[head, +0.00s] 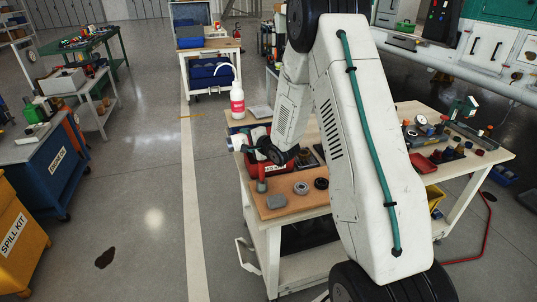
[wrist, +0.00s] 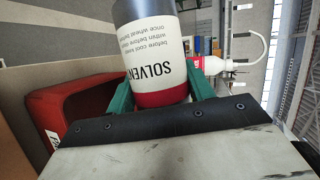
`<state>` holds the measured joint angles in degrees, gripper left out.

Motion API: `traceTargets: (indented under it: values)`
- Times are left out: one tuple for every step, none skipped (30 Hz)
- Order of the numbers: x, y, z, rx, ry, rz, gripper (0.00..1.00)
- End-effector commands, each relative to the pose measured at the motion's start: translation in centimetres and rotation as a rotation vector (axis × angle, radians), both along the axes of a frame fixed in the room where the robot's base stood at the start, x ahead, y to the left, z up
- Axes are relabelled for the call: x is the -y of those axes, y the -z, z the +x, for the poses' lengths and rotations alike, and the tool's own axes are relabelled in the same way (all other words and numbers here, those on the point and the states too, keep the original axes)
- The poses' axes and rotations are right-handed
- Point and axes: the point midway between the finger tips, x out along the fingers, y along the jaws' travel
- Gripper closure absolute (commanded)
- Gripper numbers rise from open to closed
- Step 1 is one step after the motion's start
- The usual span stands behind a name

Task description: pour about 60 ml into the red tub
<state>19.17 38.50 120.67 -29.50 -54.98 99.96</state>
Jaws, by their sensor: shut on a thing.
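My gripper (wrist: 160,92) is shut on a bottle (wrist: 160,60) labelled SOLVENT, with a white label, a red band and a dark grey end. Its green fingers sit on either side of the red band. The far end of the bottle is cut off by the frame. In the head view the held bottle (head: 238,142) is small, partly hidden by my wrist, and looks tipped well over near the table's left edge. The red tub (wrist: 85,110) is left of the bottle in the wrist view.
A white bottle with a red label (head: 237,100) stands at the back of the workbench (head: 275,217). A brown mat (head: 292,205) with small parts lies at the front. Tools and a red tray (head: 422,163) crowd the right side. Floor is open to the left.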

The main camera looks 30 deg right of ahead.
Motion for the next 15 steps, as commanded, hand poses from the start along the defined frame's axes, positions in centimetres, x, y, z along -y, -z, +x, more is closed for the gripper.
traceTargets:
  values:
    - [-0.06, -0.03, 0.03, 0.002, 0.000, 0.001, 0.77]
    - [-0.15, -0.02, 0.04, 0.002, 0.000, 0.002, 0.77]
    - [-0.08, -0.02, 0.04, 0.003, 0.000, 0.004, 0.77]
    - [-0.13, 0.00, 0.04, 0.002, 0.000, 0.005, 0.77]
    - [-0.20, 0.00, 0.05, 0.003, 0.000, 0.008, 0.77]
    - [-0.15, 0.01, 0.05, 0.004, 0.001, 0.010, 0.77]
    - [-0.18, 0.01, 0.05, 0.005, 0.000, 0.012, 0.77]
    - [-0.22, 0.03, 0.06, 0.005, 0.000, 0.014, 0.77]
    - [-0.19, 0.03, 0.06, 0.006, 0.001, 0.017, 0.77]
    - [-0.21, 0.05, 0.06, 0.007, 0.001, 0.020, 0.77]
    - [-0.23, 0.05, 0.07, 0.008, 0.000, 0.023, 0.77]
    - [-0.21, 0.07, 0.06, 0.008, 0.000, 0.026, 0.77]
    - [-0.22, 0.08, 0.07, 0.009, 0.001, 0.029, 0.77]
    - [-0.24, 0.09, 0.06, 0.010, 0.000, 0.031, 0.77]
    - [-0.22, 0.11, 0.06, 0.011, 0.001, 0.036, 0.77]
